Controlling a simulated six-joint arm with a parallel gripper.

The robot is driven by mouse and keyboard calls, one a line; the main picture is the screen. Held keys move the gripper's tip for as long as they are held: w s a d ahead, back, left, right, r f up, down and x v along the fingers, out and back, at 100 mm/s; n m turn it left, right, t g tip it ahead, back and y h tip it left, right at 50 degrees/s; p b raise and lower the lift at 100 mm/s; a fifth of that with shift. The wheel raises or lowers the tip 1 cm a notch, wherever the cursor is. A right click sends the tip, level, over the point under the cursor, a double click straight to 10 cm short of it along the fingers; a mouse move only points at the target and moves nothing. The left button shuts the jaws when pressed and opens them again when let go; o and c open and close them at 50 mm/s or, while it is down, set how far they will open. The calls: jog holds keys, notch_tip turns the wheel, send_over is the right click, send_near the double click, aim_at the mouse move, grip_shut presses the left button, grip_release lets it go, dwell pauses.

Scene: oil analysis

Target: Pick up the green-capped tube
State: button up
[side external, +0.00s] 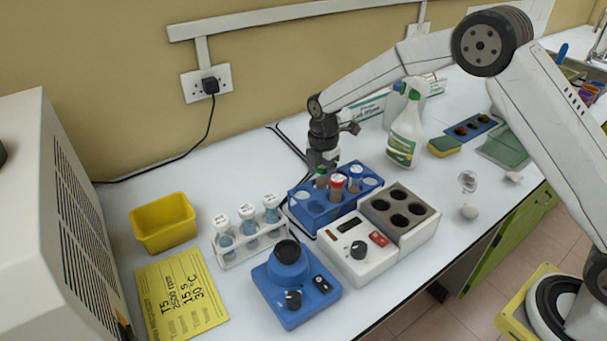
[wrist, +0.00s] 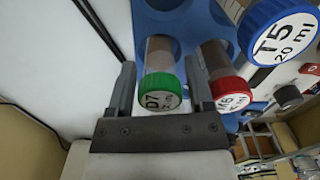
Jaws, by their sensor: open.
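The green-capped tube (wrist: 160,90) stands in the blue rack, its cap labelled "D7", and lies between the two fingers of my gripper (wrist: 162,95) in the wrist view. The fingers are open, one on each side of it, with the right finger in the gap beside the red-capped tube (wrist: 228,88). In the side view my gripper (side external: 321,168) is at the back left of the blue rack (side external: 318,211), over the green cap (side external: 321,183), which it partly hides. Finger contact with the tube cannot be told.
A blue-capped tube (side external: 355,174) and the red-capped one (side external: 337,182) stand close by in the rack. A white heater block (side external: 372,256), a blue mixer (side external: 290,285), a white rack of tubes (side external: 248,248) and a spray bottle (side external: 405,135) surround it.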

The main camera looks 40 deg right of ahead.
grip_shut()
dwell(0.3)
jog(key=shift+r, duration=0.1)
jog(key=shift+r, duration=4.95)
